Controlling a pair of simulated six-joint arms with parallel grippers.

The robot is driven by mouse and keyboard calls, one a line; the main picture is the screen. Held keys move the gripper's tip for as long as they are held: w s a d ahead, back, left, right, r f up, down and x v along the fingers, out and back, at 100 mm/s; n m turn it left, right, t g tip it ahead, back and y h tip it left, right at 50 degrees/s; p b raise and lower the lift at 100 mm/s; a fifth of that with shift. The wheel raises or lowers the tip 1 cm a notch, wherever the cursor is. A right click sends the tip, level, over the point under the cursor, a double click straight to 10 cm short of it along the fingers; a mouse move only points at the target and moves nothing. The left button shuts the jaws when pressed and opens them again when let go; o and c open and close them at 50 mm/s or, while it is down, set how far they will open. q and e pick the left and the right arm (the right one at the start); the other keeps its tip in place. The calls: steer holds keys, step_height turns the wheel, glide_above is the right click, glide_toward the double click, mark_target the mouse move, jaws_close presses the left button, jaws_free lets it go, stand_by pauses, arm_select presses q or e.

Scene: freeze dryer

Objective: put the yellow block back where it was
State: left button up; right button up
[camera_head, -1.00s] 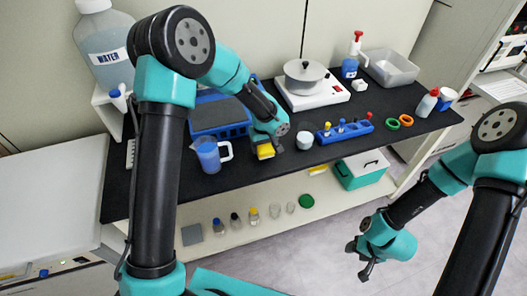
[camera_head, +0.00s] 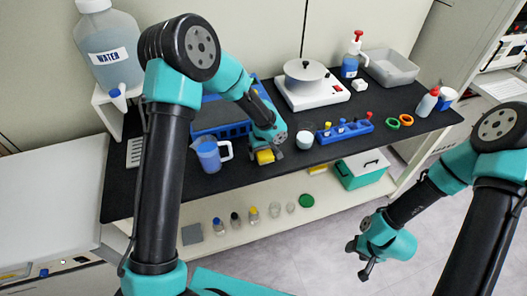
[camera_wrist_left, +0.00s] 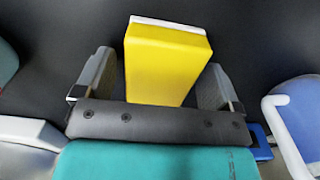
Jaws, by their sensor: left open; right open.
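The yellow block (camera_head: 264,157) is at the front part of the black bench top, under my left gripper (camera_head: 270,155). In the left wrist view the block (camera_wrist_left: 166,62) stands between the two open fingers, with a white strip along its far edge. A gap shows beside at least the left finger. The underside of the block is hidden, so I cannot tell exactly how it meets the bench. My right gripper (camera_head: 362,258) is open and empty, out over the floor in front of the bench.
A blue-tinted jug (camera_head: 208,155) stands just left of my left gripper. A blue rack with colored-top items (camera_head: 345,131) and a white hot plate (camera_head: 312,92) are to the right. A blue tray (camera_head: 222,118) lies behind. Small bottles (camera_head: 235,220) are on the lower shelf.

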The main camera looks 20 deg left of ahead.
arm_select(q)
step_height(320, 180, up, 12)
steer(key=shift+r, duration=0.15)
stand_by(0.6)
stand_by(1.3)
